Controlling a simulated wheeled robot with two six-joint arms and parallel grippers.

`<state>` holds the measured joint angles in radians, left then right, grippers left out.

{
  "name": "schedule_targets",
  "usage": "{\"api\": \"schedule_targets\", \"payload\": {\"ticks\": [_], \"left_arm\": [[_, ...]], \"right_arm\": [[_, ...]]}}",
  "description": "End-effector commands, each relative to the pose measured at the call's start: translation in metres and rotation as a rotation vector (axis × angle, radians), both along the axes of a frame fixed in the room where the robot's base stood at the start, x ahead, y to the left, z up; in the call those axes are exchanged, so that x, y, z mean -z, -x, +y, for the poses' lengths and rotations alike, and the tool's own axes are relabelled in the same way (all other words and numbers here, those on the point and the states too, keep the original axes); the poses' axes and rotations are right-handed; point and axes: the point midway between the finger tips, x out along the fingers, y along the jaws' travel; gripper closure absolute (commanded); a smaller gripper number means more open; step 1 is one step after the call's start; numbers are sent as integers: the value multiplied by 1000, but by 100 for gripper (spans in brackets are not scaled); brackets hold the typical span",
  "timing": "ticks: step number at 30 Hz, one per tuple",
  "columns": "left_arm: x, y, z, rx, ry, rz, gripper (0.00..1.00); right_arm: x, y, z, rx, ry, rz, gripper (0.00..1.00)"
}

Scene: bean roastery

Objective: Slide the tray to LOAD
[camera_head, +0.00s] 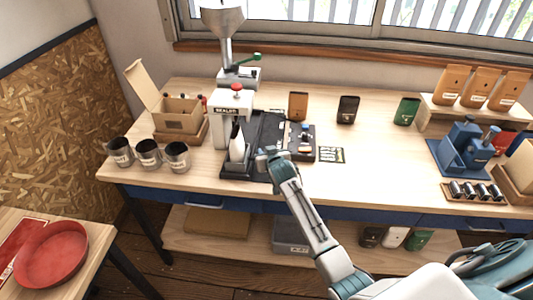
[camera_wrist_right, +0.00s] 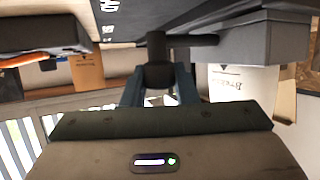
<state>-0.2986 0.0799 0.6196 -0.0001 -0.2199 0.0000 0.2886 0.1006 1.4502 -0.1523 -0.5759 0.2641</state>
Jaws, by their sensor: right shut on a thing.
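The dark tray (camera_head: 266,131) lies in the black base beside the white sealer (camera_head: 230,112) in the head view. My right gripper (camera_head: 266,158) is at the near end of this dark assembly. In the right wrist view my right gripper (camera_wrist_right: 159,92) is shut on a dark round knob (camera_wrist_right: 160,72), which joins a dark bar. A large dark surface with white lettering (camera_wrist_right: 108,8) fills the top of that view; the lettering is only partly readable. A small black-and-white marked card (camera_head: 331,155) lies to the right. My left gripper is out of view.
A black holder (camera_head: 301,145) with small items stands right of the tray. Brown (camera_head: 298,106), black (camera_head: 347,109) and green (camera_head: 406,111) bags stand behind. Dark cups (camera_head: 148,153) and an open box (camera_head: 178,115) are at left. Bare tabletop lies right of the card.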

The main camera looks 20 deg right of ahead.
Motion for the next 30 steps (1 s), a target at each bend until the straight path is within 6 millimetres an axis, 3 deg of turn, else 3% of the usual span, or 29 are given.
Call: {"api": "schedule_targets", "payload": {"ticks": [7, 8, 11, 22, 30], "left_arm": [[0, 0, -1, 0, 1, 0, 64], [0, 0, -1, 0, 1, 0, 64], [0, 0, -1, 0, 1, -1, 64], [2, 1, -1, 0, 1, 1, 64], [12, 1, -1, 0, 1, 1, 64]], "right_arm": [[3, 2, 1, 0, -5, 4, 100], [3, 2, 1, 0, -5, 5, 70], [3, 2, 1, 0, -5, 5, 52], [1, 5, 1, 0, -4, 2, 52], [-10, 39, 7, -1, -4, 2, 52]]}}
